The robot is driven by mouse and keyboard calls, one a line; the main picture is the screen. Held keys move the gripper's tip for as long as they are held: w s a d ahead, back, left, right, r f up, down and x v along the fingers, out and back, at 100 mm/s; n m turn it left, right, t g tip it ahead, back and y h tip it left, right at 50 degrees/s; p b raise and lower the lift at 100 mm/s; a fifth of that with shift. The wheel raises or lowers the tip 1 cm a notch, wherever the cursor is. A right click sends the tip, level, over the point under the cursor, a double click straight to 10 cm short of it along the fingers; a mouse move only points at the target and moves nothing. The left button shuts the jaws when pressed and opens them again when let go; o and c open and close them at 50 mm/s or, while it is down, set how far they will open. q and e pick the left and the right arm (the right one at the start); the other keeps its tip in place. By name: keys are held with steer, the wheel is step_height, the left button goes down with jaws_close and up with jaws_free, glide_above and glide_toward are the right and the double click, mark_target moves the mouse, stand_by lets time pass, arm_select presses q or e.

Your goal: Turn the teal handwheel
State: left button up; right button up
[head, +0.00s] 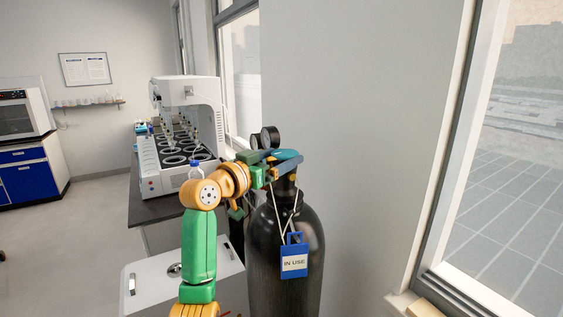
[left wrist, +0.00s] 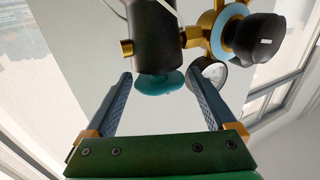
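The teal handwheel (head: 289,155) sits on top of a tall black gas cylinder (head: 286,255) in the head view. It also shows in the left wrist view (left wrist: 158,83) as a teal disc below the dark valve body. My left gripper (left wrist: 159,76) is open, its two blue-grey fingers on either side of the handwheel, with a visible gap to each finger. In the head view my left gripper (head: 275,166) is at the cylinder's top, and partly covers the valve. My right gripper is not in view.
A brass regulator (left wrist: 217,40) with a dark knob and gauges (head: 268,138) is beside the valve. A blue "IN USE" tag (head: 294,262) hangs on the cylinder. A white distiller (head: 190,105) stands on the bench behind left. A wall and window are to the right.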

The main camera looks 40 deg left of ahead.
arm_select(q)
steer(key=shift+o, duration=0.2)
steer(key=shift+s+d+r, duration=0.1)
steer(key=shift+s, duration=0.25)
steer(key=s+b, duration=0.4)
steer(key=s, duration=0.3)
steer(key=shift+d+b, duration=0.3)
steer(key=shift+d, duration=0.05)
